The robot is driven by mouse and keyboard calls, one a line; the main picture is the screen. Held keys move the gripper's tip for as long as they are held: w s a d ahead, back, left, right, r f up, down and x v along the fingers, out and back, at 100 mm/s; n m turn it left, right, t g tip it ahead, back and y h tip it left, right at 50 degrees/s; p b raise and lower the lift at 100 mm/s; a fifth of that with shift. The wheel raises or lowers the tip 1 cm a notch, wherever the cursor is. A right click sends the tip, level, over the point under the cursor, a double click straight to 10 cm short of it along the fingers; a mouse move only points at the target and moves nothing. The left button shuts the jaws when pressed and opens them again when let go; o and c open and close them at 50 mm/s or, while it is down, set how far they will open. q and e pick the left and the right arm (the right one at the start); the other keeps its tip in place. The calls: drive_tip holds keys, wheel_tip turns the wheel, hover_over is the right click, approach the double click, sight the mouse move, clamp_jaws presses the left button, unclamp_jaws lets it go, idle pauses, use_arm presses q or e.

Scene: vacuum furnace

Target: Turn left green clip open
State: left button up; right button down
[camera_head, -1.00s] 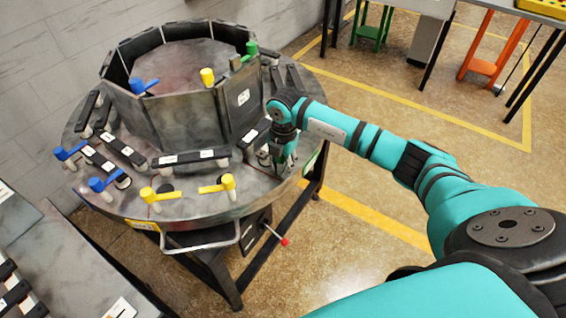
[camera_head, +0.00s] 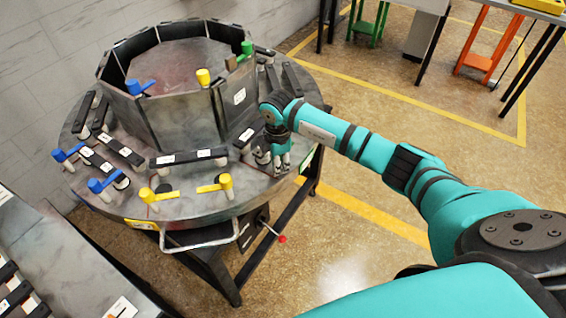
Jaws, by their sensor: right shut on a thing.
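My right gripper (camera_head: 280,165) is at the right front rim of the round furnace table (camera_head: 190,208), pointing down. It is shut on a clip there, which the fingers and wrist almost fully hide; its place on the rim fits the left green clip. Its turn angle cannot be seen. Another green clip (camera_head: 247,48) stands upright on top of the furnace wall (camera_head: 190,118), behind the gripper. My left gripper is not in view.
Yellow clips (camera_head: 226,182) sit on the front rim, and blue clips (camera_head: 100,185) on the left. Black bars (camera_head: 188,158) lie close to the gripper's left. A bent metal handle (camera_head: 200,240) juts from the front. The floor to the right is open.

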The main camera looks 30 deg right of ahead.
drive_tip(key=shift+w+a+r, duration=0.1)
drive_tip(key=shift+w+r, duration=0.15)
drive_tip(key=shift+w, duration=0.05)
drive_tip(key=c, duration=1.5)
unclamp_jaws()
drive_tip(key=o, duration=0.5)
drive_tip(key=shift+s+f, duration=0.1)
drive_tip(key=shift+f, duration=0.05)
drive_tip(key=shift+c, duration=0.2)
drive_tip(key=r, duration=1.2)
drive_tip(key=shift+s, duration=0.35)
